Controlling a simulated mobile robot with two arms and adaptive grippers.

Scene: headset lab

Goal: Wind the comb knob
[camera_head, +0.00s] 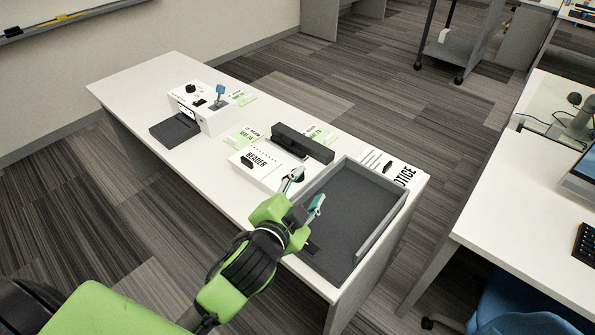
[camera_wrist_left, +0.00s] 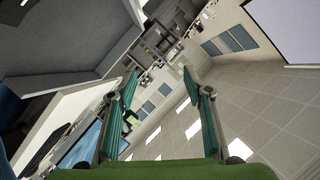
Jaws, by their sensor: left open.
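My left gripper (camera_head: 304,190) is open, with its two fingers apart over the near edge between the white box marked READER (camera_head: 246,174) and the grey tray. One fingertip is close to a dark round part at the right end of the READER box; I cannot tell whether they touch or whether this is the comb knob. A black knob (camera_head: 190,88) also sits on top of the white box at the far left, beside a blue-topped lever (camera_head: 220,92). In the left wrist view, the open gripper (camera_wrist_left: 158,76) has nothing between its teal fingers. My right gripper is not in view.
A grey tray (camera_head: 388,206) stands at the table's right end. A dark bar-shaped unit (camera_head: 303,142) lies behind the READER box. Green-and-white cards and a NOTICE sheet (camera_head: 404,172) lie around. The left end of the white table (camera_head: 130,86) is clear.

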